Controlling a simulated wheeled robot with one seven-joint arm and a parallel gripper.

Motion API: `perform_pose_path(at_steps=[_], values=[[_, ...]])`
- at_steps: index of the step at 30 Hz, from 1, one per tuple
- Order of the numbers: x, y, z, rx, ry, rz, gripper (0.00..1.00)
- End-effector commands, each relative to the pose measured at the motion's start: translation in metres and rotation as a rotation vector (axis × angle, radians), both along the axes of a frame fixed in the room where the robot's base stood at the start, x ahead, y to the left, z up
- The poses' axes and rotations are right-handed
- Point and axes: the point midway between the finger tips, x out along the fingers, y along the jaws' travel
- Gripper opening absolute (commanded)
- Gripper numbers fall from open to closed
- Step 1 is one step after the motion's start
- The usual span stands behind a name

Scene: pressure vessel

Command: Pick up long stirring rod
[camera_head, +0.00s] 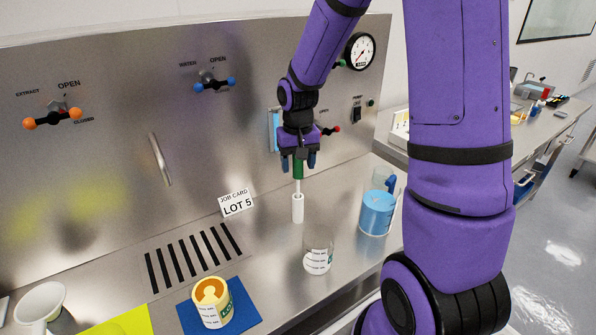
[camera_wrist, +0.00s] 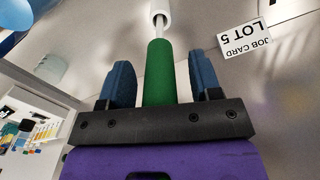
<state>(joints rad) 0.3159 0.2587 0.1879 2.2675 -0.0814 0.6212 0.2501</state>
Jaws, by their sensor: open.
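The long stirring rod (camera_head: 298,170) stands upright, with a green handle at its top and a thin pale shaft below. Its lower end sits in a narrow white holder (camera_head: 298,208) on the steel counter. My gripper (camera_head: 298,164) is over the rod with its fingers pointing down. In the wrist view, the green handle (camera_wrist: 160,72) lies between the two blue fingers of my gripper (camera_wrist: 165,82), with a visible gap on each side. The fingers are open. The top end of the handle is hidden by the gripper body.
A job card (camera_head: 236,203) stands to the left. A labelled yellow jar (camera_head: 211,302) sits on a blue mat (camera_head: 246,308). The steel panel rises behind.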

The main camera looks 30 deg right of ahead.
Motion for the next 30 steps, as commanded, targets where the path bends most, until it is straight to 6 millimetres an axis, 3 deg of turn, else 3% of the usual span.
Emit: perform_pose_path(at_steps=[8,15,25,30], values=[[0.0,0.0,-0.003,0.0,0.0,0.0,0.58],[0.0,0.0,-0.003,0.0,0.0,0.001,0.04],[0.0,0.0,-0.001,0.0,-0.001,0.001,0.04],[0.0,0.0,0.009,-0.002,-0.002,0.001,0.04]])
